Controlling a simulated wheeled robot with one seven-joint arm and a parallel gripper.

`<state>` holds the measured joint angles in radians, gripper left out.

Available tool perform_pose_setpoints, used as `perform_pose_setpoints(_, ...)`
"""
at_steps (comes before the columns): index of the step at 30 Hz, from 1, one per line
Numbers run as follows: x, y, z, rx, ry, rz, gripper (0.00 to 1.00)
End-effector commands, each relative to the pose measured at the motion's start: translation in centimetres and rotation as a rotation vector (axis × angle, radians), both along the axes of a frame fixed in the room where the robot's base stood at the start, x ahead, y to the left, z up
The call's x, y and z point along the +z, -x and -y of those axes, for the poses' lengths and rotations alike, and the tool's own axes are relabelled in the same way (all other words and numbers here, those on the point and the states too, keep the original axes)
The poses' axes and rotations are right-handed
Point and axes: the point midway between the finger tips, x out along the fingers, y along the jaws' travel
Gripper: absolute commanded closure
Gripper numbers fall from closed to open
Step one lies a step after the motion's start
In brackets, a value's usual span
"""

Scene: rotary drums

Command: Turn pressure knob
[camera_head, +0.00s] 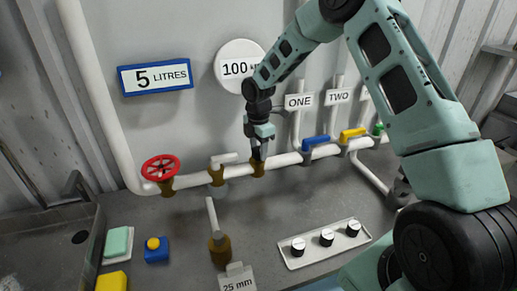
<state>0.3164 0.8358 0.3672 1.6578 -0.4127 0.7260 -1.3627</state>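My gripper (257,152) points down at a brass fitting (258,169) on the white horizontal pipe (232,173), below the round "100" sign (238,66). The fingertips are at or just above the top of the fitting. They cover whatever sits there, and I cannot tell whether they touch it or are open or shut. No knob is labelled "pressure" in view. Three black knobs with white tops, left (298,246), middle (327,237) and right (353,228), stand on a white plate (309,260) on the grey counter, apart from the gripper.
A red wheel valve (160,168) and a white-lever valve (222,160) are left of the gripper. Blue (316,142) and yellow (352,134) handles are on the right. A lever on a brass base (220,250) stands in front. The counter (280,205) between has free room.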

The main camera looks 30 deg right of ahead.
Motion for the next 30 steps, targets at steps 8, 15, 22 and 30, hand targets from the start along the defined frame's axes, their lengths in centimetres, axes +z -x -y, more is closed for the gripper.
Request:
perform_pose_setpoints(8,0.06,-0.05,0.02,-0.001,0.0,0.002,0.35)
perform_pose_setpoints(15,0.01,-0.02,0.0,-0.004,0.0,0.001,0.35)
perform_pose_setpoints(22,-0.14,-0.03,-0.06,-0.144,0.001,0.001,0.35)
perform_pose_setpoints(30,-0.09,-0.04,-0.06,-0.535,0.001,0.002,0.35)
